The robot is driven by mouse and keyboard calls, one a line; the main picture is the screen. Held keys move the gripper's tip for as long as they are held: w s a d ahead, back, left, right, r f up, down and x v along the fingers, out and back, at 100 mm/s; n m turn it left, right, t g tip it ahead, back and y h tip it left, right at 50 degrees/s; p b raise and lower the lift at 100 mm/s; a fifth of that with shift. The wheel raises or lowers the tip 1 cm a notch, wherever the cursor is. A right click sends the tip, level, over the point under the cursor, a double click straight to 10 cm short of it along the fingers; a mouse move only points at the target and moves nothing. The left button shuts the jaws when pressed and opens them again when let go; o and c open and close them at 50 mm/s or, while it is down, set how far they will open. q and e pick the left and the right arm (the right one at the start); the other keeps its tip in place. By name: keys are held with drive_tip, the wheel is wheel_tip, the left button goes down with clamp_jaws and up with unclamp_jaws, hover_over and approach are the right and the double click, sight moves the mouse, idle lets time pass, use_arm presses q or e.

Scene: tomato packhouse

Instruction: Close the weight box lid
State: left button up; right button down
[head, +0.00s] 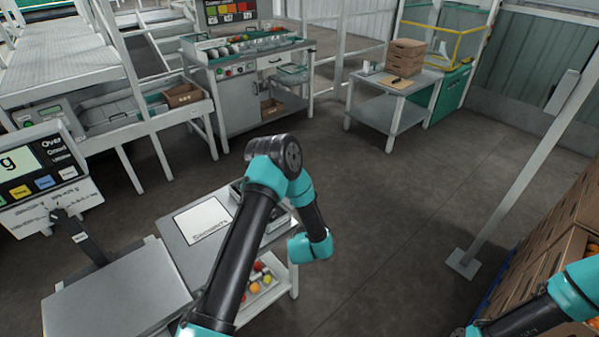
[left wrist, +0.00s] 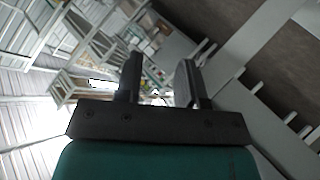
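A dark grey, box-like thing (head: 277,219) stands on the small table, mostly hidden behind my left arm. It may be the weight box; I cannot tell whether its lid is open. My left arm reaches up over the table and bends down beyond its right edge. Its gripper cannot be made out in the head view. In the left wrist view my left gripper (left wrist: 159,82) has its two dark fingers apart with nothing between them, facing the distant room. My right arm shows only at the lower right; its gripper is out of view.
A white sheet marked Documents (head: 205,219) lies on the table beside a scale platform (head: 118,296) with a display (head: 40,165). Tomatoes sit on the lower shelf (head: 283,284). Stacked crates (head: 545,250) and a post (head: 525,180) stand right. The middle floor is clear.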

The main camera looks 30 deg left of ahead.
use_arm(q)
drive_tip(key=w+r+n+g+y, duration=0.9)
drive_tip(key=w+n+y, duration=0.3)
drive_tip(key=n+y, duration=0.5)
drive_tip(key=shift+a+r+n+g, duration=0.3)
drive_tip(key=shift+n+g, duration=0.2)
drive_tip(key=shift+g, duration=0.3)
drive_tip(key=shift+w+a, duration=0.15)
drive_tip(key=a+r, duration=0.1)
drive_tip(key=a, duration=0.7)
drive_tip(key=w+a+r, duration=0.1)
drive_tip(key=a+r, duration=0.1)
drive_tip(key=a, duration=0.6)
drive_tip(key=shift+a+r, duration=0.25)
drive_tip(key=shift+a, duration=0.15)
clamp_jaws()
